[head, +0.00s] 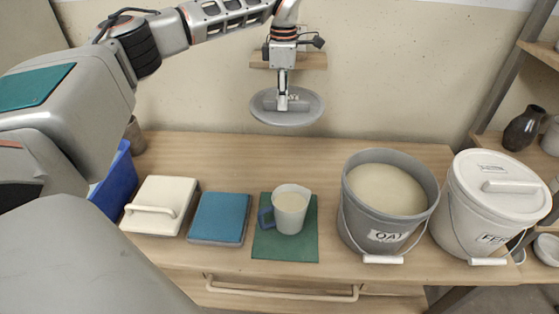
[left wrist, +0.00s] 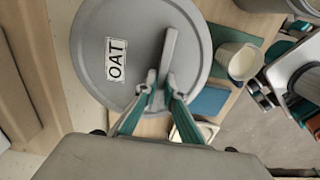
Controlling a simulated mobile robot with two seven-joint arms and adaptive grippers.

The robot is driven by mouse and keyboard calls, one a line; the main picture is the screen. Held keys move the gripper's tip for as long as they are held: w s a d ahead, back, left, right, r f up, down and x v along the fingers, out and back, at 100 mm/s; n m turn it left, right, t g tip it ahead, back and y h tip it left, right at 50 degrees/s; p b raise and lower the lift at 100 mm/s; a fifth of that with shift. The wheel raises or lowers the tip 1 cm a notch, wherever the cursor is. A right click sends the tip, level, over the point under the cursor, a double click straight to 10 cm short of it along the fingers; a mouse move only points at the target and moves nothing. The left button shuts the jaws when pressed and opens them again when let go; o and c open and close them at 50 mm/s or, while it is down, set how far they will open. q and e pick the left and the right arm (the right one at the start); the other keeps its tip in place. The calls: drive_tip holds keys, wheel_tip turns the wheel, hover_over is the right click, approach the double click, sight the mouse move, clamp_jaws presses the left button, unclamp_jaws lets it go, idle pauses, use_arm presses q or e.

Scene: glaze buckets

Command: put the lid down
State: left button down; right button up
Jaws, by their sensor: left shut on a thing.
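A round grey lid (head: 270,108) hangs in the air above the back of the table in the head view. The left wrist view shows the lid (left wrist: 92,72) with an "OAT" label and a bar handle (left wrist: 169,55). My left gripper (head: 287,103) is shut on the lid's handle; its teal-backed fingers (left wrist: 158,98) also show in the left wrist view. A grey bucket (head: 352,220) labelled "OAT" stands uncovered on the table, with pale glaze inside. My right gripper is in neither view.
A white bucket (head: 462,222) with its lid on stands at the right. A jug (head: 291,211) stands on a green mat (head: 271,246). A blue pad (head: 218,216) and a cream board with a handle (head: 153,205) lie to the left. The table's back strip (head: 215,150) is clear.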

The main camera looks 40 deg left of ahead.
use_arm(q)
drive_tip(key=shift+a+f, duration=0.15)
drive_tip(key=shift+f, duration=0.2)
wheel_tip(320, 180, down, 19)
drive_tip(key=b, duration=0.4)
drive_tip(key=shift+f+b, duration=0.2)
drive_tip(key=shift+b, duration=0.2)
drive_tip(key=shift+f, duration=0.25)
drive_tip(key=shift+r, duration=0.2)
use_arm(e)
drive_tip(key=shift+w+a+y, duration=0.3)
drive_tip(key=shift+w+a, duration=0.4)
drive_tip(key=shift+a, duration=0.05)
use_arm(q)
drive_tip(key=shift+f, duration=0.1)
drive_tip(key=c, duration=2.2)
unclamp_jaws()
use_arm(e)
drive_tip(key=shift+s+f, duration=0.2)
